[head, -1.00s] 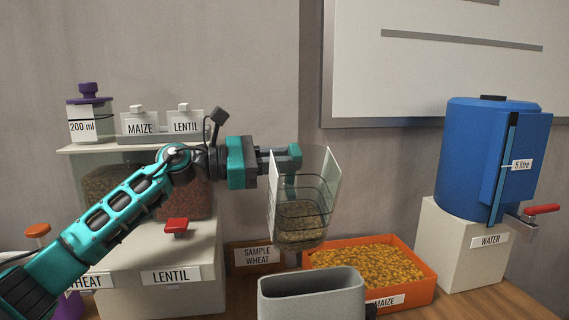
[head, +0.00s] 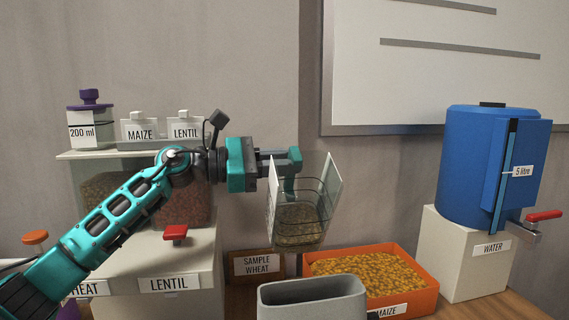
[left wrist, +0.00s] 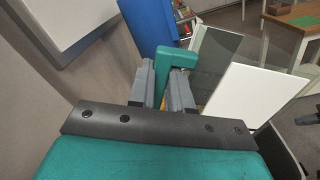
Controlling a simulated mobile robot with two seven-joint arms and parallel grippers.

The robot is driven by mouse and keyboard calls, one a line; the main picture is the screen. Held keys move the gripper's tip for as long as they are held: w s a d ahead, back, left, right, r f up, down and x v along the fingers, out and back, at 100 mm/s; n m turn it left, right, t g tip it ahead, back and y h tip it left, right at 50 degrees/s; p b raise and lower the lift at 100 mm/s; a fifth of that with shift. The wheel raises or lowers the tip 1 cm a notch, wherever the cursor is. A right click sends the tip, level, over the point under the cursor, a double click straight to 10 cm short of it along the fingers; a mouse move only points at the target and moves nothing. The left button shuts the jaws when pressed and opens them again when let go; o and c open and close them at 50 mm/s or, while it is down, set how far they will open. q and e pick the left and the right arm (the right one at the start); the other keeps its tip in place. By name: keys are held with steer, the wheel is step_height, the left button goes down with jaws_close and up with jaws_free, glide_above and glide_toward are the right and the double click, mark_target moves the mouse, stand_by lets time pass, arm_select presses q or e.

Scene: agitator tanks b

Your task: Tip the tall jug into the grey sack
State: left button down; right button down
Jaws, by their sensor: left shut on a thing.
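The tall jug (head: 298,218) is a clear vessel with dark rings and pale flat side panels, holding brownish grain in its lower part. My left gripper (head: 284,165) is shut on the jug near its upper left side and holds it in the air, slightly tilted. In the left wrist view the gripper's fingers (left wrist: 165,85) show beside the jug's pale panel (left wrist: 255,92); the grip point itself is partly hidden. The grey sack (head: 312,298) stands open-topped at the bottom of the head view, below the jug. My right gripper is not in view.
An orange tray of maize (head: 425,300) lies right of the sack, with a SAMPLE WHEAT sign (head: 256,264) behind. A blue water tank (head: 485,165) on a pale block stands at right. Grain dispensers (head: 165,255) with a red knob stand at left.

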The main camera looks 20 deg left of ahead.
arm_select(q)
steer(key=shift+r+m+b, duration=0.1)
steer(key=shift+m+b, duration=0.2)
steer(key=shift+r, duration=0.2)
steer(key=shift+s+d+m, duration=0.1)
steer(key=shift+m, duration=0.2)
steer(key=shift+b, duration=0.55)
steer(key=shift+s+r+m, duration=0.1)
steer(key=shift+r+m, duration=0.05)
steer(key=shift+m, duration=0.35)
steer(key=shift+d+b, duration=0.1)
steer(key=shift+b, duration=0.2)
